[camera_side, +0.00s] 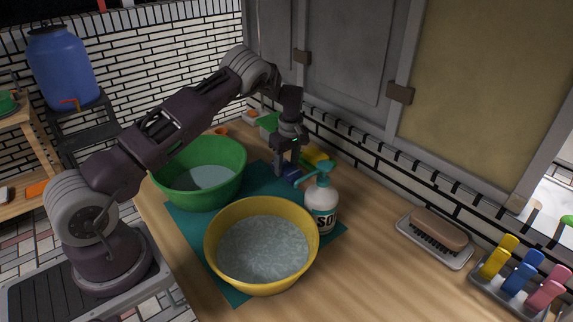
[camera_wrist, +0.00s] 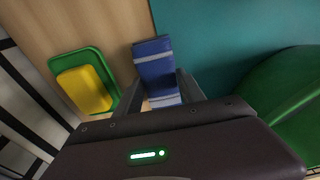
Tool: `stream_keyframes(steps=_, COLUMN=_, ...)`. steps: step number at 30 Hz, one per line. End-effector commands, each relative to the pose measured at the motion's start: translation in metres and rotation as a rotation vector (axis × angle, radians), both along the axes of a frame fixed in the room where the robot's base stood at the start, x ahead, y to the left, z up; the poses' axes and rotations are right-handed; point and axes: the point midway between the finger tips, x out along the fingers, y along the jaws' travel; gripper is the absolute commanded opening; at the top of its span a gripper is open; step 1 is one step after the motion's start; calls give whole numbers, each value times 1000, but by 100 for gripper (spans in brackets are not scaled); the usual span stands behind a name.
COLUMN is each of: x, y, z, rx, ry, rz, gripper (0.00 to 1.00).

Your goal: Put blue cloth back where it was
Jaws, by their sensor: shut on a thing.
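The blue cloth (camera_side: 292,175) is a small folded bundle with pale stripes, seen larger in the wrist view (camera_wrist: 153,62). My gripper (camera_side: 285,172) points down and is shut on it, with a finger on either side of the cloth in the wrist view (camera_wrist: 166,88). The cloth is low, by the far edge of the teal mat (camera_side: 190,222), behind the soap bottle (camera_side: 321,205). I cannot tell whether it touches the surface. My fingers hide part of it.
A green basin (camera_side: 238,160) and a yellow basin (camera_side: 213,245), both with water, flank the work. A yellow sponge (camera_wrist: 84,90) lies on a green dish (camera_wrist: 57,66) near the wall. A brush (camera_side: 438,229) and a rack with yellow, blue and pink items (camera_side: 490,292) stand right. The counter between is clear.

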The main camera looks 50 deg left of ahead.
Motion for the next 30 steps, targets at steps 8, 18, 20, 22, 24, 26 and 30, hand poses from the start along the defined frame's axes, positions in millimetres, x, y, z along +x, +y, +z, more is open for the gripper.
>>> stream_keyframes(steps=8, x=0, y=0, z=-2, rx=0, ry=-1, rz=0, gripper=0)
stream_keyframes(steps=18, x=1, y=0, z=-7, rx=0, ry=-2, rz=0, gripper=68)
stream_keyframes(steps=20, x=1, y=0, z=-7, rx=0, ry=-2, rz=0, gripper=68)
stream_keyframes(steps=22, x=1, y=0, z=-7, rx=0, ry=-2, rz=0, gripper=68)
stream_keyframes(steps=24, x=1, y=0, z=-7, rx=0, ry=-2, rz=0, gripper=68)
stream_keyframes(steps=26, x=1, y=0, z=-6, rx=0, ry=-2, rz=0, gripper=68)
stream_keyframes(steps=30, x=2, y=-1, z=13, rx=1, ry=-6, rz=-1, gripper=68)
